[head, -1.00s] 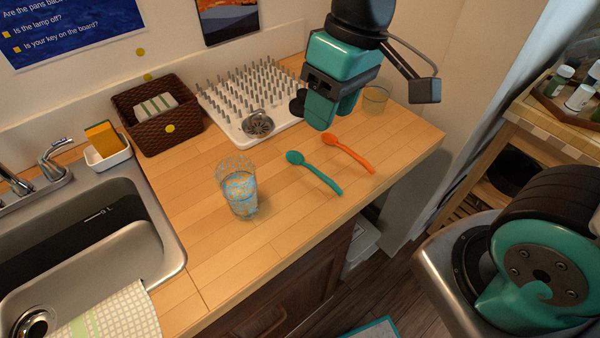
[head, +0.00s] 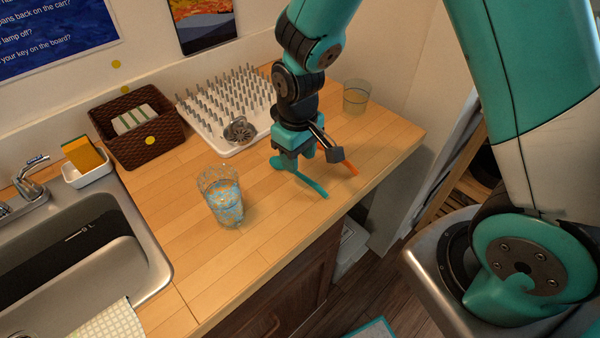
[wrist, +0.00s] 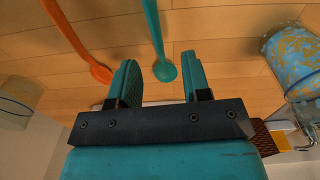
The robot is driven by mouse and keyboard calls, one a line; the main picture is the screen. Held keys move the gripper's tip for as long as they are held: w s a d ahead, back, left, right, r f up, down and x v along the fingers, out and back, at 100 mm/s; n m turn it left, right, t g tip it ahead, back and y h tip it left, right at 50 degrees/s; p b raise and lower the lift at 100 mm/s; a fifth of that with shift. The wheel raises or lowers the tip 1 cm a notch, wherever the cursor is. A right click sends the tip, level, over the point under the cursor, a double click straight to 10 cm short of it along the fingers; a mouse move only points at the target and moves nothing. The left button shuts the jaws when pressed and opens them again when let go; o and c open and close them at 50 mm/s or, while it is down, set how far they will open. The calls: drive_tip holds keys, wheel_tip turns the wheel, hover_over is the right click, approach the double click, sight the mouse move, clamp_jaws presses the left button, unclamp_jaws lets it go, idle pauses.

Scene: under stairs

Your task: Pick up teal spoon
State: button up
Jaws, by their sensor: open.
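The teal spoon (head: 311,184) lies on the wooden counter. In the head view my gripper (head: 292,165) is low over its bowl end and hides part of it. In the wrist view the spoon's bowl (wrist: 165,71) shows between the two open fingers of my gripper (wrist: 160,82), with its handle running up out of the picture. The jaws are apart and hold nothing. Whether the fingertips touch the counter cannot be told.
An orange spoon (wrist: 77,42) lies close beside the teal one. A patterned glass (head: 222,200) stands to the left, a clear glass (head: 356,97) behind right. A white peg rack (head: 213,133) with a metal strainer is behind. The sink (head: 80,250) is at left.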

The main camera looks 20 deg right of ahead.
sight(300, 173)
drive_tip(key=shift+d+f+p, duration=0.15)
drive_tip(key=shift+f+p, duration=0.65)
drive_tip(key=shift+f, duration=2)
clamp_jaws()
